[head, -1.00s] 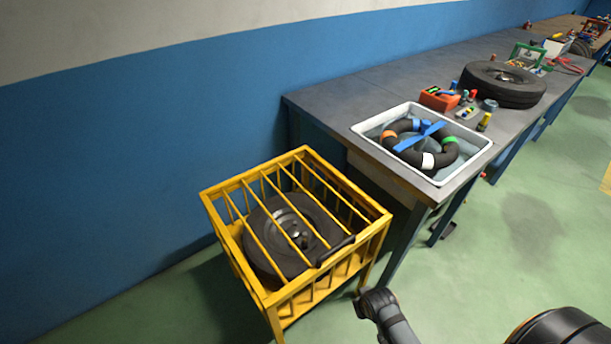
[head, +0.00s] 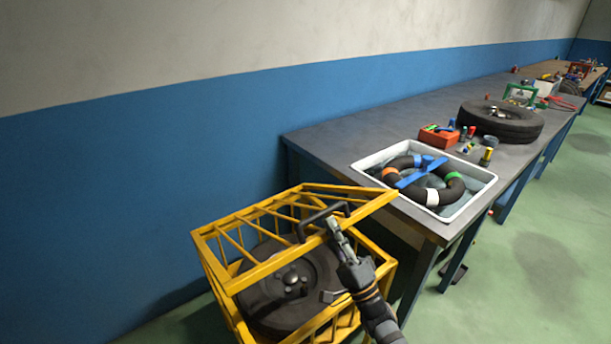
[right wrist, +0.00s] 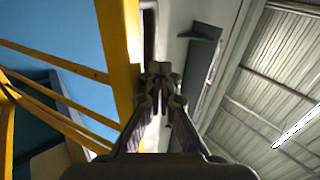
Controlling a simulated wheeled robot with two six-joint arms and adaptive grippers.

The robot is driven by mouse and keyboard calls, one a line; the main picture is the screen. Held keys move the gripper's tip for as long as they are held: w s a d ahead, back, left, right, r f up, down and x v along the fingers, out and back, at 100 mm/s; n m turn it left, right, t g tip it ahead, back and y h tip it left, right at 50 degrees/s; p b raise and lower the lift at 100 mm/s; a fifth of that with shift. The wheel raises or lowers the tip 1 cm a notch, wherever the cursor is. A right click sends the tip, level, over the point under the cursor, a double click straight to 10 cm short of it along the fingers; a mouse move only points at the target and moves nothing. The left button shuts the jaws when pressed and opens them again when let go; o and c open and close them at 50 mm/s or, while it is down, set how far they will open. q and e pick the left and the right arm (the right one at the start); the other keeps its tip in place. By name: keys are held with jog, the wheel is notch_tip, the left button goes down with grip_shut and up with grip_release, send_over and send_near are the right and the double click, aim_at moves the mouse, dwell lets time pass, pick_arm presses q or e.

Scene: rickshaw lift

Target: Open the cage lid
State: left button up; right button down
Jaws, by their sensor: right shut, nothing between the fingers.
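The yellow cage (head: 222,285) stands on the floor at the lower middle of the head view, with a dark wheel (head: 285,290) inside. Its yellow barred lid (head: 262,270) is tilted up, its front edge raised above the cage rim. A black handle (head: 318,217) sits on the lid's front edge. My right gripper (head: 336,228) is shut and empty, at the raised edge close beside the handle. In the right wrist view the shut fingers (right wrist: 160,72) point along the yellow lid bar (right wrist: 122,60); contact cannot be told. My left gripper is not in view.
A grey workbench (head: 345,128) stands behind and right of the cage. It holds a white water tray (head: 478,198) with a black inner tube (head: 452,193), a tire (head: 500,122) and an orange box (head: 437,138). Green floor (head: 530,270) is open at the right.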

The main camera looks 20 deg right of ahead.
jog(key=shift+s+a+r+n+y, duration=0.15)
jog(key=shift+a+r+y, duration=0.1)
jog(key=shift+a, duration=0.25)
jog(key=shift+s+a+r+n+y, duration=0.15)
jog(key=shift+a+r+y, duration=0.1)
jog(key=shift+a, duration=0.25)
jog(key=w+r+p, duration=0.1)
jog(key=w+r, duration=0.1)
jog(key=r, duration=0.1)
jog(key=shift+w, duration=0.4)
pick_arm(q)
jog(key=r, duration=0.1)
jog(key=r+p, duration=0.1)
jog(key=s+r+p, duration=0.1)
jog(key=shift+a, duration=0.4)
pick_arm(e)
jog(key=x, duration=0.9)
jog(key=shift+w+a, duration=0.1)
